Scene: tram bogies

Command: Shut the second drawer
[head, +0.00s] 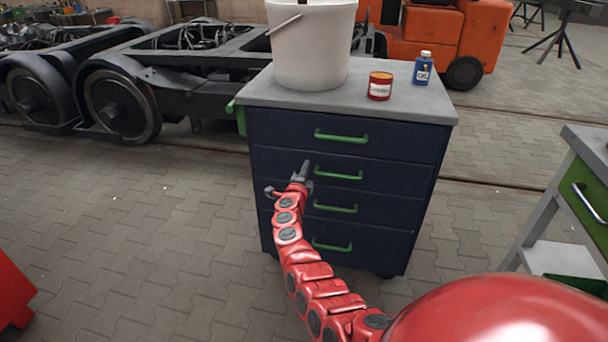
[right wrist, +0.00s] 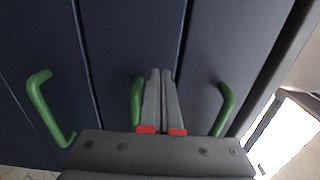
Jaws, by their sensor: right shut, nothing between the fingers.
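The dark blue drawer cabinet (head: 345,262) stands in the middle of the head view, with several drawers and green handles. The second drawer from the top (head: 400,181) looks flush or nearly flush with the others; I see no clear gap. Its green handle (head: 338,173) also shows in the right wrist view (right wrist: 137,100), partly hidden behind the fingers. My right gripper (head: 306,166) is shut and empty, its fingertips at the second drawer's front, left of the handle in the head view. In the right wrist view the fingers (right wrist: 160,72) point at this front; contact cannot be told. My left gripper is out of view.
A white bucket (head: 311,45), a red tin (head: 380,86) and a blue bottle (head: 423,69) stand on the grey cabinet top (head: 300,98). A bogie (head: 120,90) stands behind left, an orange vehicle (head: 480,30) behind. A workbench (head: 590,150) stands right. Floor left of the cabinet is clear.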

